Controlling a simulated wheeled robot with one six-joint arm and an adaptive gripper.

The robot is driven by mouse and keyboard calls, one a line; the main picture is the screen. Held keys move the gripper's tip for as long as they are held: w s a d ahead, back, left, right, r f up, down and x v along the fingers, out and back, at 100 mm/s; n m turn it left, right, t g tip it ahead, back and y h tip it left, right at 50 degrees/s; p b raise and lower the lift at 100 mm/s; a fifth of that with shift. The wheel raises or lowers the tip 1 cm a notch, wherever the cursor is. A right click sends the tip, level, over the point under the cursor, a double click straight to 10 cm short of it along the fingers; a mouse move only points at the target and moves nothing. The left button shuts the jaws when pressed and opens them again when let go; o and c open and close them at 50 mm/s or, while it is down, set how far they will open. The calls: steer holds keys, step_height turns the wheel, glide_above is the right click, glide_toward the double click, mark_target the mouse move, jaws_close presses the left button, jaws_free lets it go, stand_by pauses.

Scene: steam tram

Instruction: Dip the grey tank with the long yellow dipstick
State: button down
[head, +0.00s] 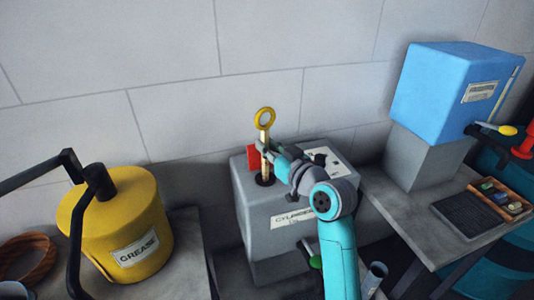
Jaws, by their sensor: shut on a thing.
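The yellow dipstick (264,118) stands upright with its ring handle at the top. Its lower end goes down to a dark round opening on top of the grey tank (255,233). The tank has a label on its front that begins "CYLINDER". My gripper (263,150) is shut on the dipstick just below the ring, above the tank's top. My arm reaches in from the lower right and covers part of the tank top. The inside of the tank and the dipstick's lower tip are hidden.
A yellow grease drum (118,228) with a black pump arm stands at left. A blue tank (440,85) sits on a grey block at right. A bench (410,225) holds a dark mat (467,214) and a small tray (505,194). A red piece (252,158) is behind my gripper.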

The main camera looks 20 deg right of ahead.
step_height(320, 180, up, 25)
stand_by(2.4)
stand_by(0.4)
